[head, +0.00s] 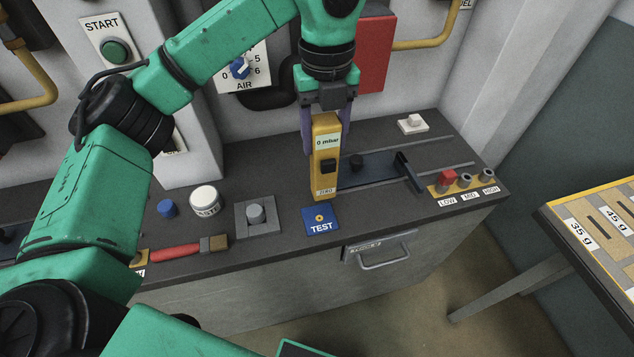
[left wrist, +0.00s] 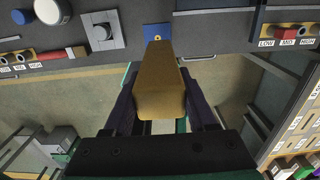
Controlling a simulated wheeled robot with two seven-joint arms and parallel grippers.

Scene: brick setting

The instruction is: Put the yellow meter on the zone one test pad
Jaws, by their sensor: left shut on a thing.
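The yellow meter (head: 326,158) is upright, with a small label reading "0 mbar" near its top. My left gripper (head: 325,112) is shut on its upper part from above. In the left wrist view the meter (left wrist: 161,85) stands out between the two fingers of my left gripper (left wrist: 160,118). The blue test pad (head: 320,220), marked TEST, lies on the dark counter just below the meter in the head view. The pad also shows in the left wrist view (left wrist: 157,32), past the meter's far end. I cannot tell whether the meter's base touches the counter. My right gripper is not in view.
A dark slider track (head: 375,171) with an upright handle is right of the meter. A drawer handle (head: 383,255) is below.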

